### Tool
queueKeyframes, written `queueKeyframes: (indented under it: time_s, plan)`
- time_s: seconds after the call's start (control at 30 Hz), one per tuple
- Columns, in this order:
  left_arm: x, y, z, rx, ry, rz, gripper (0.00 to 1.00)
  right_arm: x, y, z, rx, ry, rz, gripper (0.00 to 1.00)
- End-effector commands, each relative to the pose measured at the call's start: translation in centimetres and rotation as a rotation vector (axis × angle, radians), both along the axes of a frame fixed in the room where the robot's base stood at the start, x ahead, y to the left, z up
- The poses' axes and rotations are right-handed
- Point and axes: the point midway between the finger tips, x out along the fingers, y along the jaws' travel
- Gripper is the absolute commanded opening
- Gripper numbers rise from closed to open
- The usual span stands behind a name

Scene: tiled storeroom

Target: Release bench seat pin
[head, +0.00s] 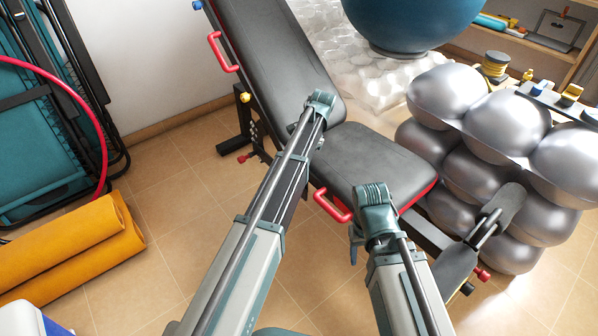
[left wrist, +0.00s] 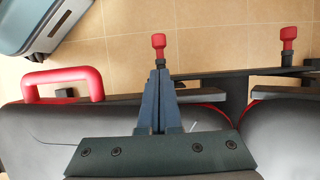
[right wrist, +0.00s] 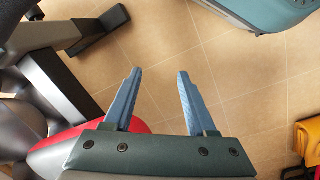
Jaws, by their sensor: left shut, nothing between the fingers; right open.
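The padded bench has a black backrest (head: 262,55) and a black seat (head: 375,165) with red trim. In the left wrist view, a red-knobbed pin (left wrist: 158,41) sticks out beside the seat edge, and a second red-knobbed pin (left wrist: 289,36) stands further right. My left gripper (left wrist: 159,70) is shut and empty, its fingertips overlapping the first pin's stem in the picture; contact cannot be told. It is hidden behind my arm in the head view. My right gripper (head: 355,243) points down beside the seat. In the right wrist view its fingers (right wrist: 155,72) are open and empty above floor.
Red handles stick out from the seat side (head: 335,207) and backrest side (head: 222,52). Silver balls (head: 515,125) are stacked at right, with a blue ball (head: 412,20) behind. Rolled orange mats (head: 70,250) lie at left. Tiled floor between mats and bench is clear.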

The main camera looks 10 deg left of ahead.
Motion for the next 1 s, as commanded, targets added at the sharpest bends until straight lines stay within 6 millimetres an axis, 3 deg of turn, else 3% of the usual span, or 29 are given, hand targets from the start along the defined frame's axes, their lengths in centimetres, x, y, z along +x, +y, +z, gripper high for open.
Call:
queueKeyframes:
  time_s: [0.6,1.0]
  plan:
    - [-2.4,1.8,-8.0,0.0,-0.001,0.001,0.0,0.1,0.0,-8.0,0.0,-0.003,-0.012,0.57]
    - [-2.7,2.1,-8.5,-0.001,-0.001,0.0,0.0,0.1,0.0,-8.5,0.001,-0.004,-0.012,0.57]
